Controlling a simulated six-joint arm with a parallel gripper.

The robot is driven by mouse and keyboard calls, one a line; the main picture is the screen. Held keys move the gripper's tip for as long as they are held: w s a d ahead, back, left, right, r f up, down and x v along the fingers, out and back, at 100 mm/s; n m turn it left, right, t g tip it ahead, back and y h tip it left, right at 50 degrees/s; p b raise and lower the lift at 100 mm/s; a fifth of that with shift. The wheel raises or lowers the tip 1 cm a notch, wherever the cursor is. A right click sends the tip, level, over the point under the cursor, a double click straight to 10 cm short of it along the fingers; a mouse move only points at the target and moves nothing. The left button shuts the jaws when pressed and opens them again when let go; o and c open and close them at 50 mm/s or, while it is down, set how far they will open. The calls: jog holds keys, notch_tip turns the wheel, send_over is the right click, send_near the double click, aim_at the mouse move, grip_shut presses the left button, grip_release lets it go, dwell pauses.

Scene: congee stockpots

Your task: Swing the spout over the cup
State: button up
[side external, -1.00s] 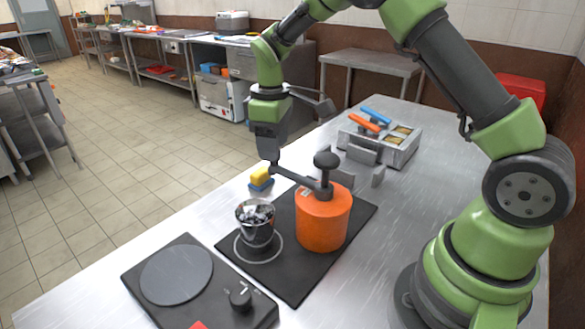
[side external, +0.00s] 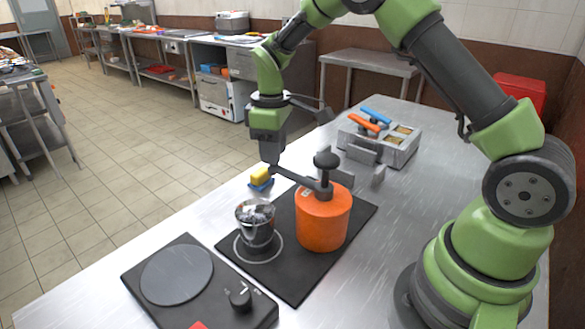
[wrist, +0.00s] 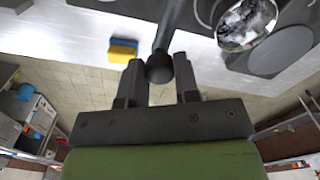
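An orange cylindrical pump pot (side external: 323,220) stands on a black mat. A dark knob tops it, and its dark spout (side external: 298,181) points to the back left, beside the cup rather than over it. A shiny metal cup (side external: 256,226) stands upright on the mat near a white ring; the cup also shows in the wrist view (wrist: 246,24). My gripper (side external: 270,160) is down at the spout's outer end. In the wrist view the round spout end (wrist: 160,68) sits between my two fingers, very close to both; whether they press on it I cannot tell.
A yellow and blue sponge (side external: 261,178) lies close behind the spout end. A black hotplate (side external: 195,285) with a knob is at the front left. A metal tray unit (side external: 385,142) with orange and blue handles stands at the back. The steel table's left edge is near.

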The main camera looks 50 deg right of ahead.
jog(key=s+a, duration=0.4)
jog(key=a, duration=0.5)
jog(key=shift+s, duration=0.15)
dwell(1.6)
jog(key=o, duration=0.5)
